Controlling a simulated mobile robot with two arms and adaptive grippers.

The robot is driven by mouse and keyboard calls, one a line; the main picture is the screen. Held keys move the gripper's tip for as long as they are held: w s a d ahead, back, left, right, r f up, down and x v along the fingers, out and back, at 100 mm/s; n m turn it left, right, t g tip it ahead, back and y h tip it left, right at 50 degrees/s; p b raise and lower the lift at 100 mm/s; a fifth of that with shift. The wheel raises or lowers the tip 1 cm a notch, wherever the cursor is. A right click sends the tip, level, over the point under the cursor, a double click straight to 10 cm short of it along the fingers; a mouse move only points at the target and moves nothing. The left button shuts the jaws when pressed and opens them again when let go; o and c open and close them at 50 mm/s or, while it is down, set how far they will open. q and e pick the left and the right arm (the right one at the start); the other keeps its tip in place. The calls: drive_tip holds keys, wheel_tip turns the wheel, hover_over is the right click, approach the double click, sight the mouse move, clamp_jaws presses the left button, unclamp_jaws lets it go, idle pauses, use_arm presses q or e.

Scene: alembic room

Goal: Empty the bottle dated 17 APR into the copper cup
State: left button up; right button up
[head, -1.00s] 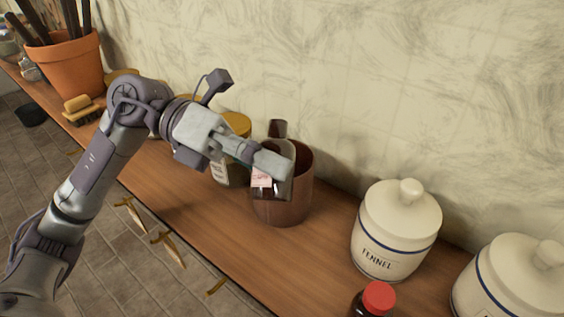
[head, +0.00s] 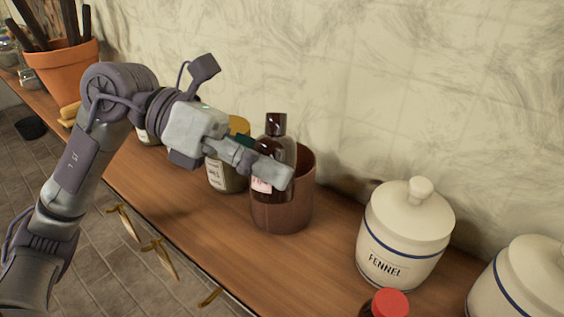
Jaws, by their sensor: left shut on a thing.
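My left gripper (head: 268,172) is shut on a dark brown bottle (head: 275,125) with a dark cap or neck at its top. I cannot tell whether the bottle touches the cup. My right gripper is not in view.
A white jar marked FENNEL (head: 404,236) and another white jar (head: 525,280) stand to the right. A red-capped bottle (head: 389,303) is at the bottom edge. A yellow-lidded jar (head: 222,177) stands left of the cup. Bare wooden shelf (head: 318,255) lies between cup and FENNEL jar.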

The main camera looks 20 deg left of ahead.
use_arm(q)
drive_tip(key=m+t+b, duration=0.1)
drive_tip(key=s+m+t+b, duration=0.1)
drive_tip(key=shift+s+d+r+m+y+b, duration=0.2)
drive_tip(key=shift+m+y+b, duration=0.1)
drive_tip(key=shift+m+b, duration=0.1)
drive_tip(key=shift+s+r+m+t, duration=0.2)
drive_tip(key=shift+s+m+t, duration=0.1)
drive_tip(key=shift+m, duration=0.1)
drive_tip(key=shift+w, duration=0.1)
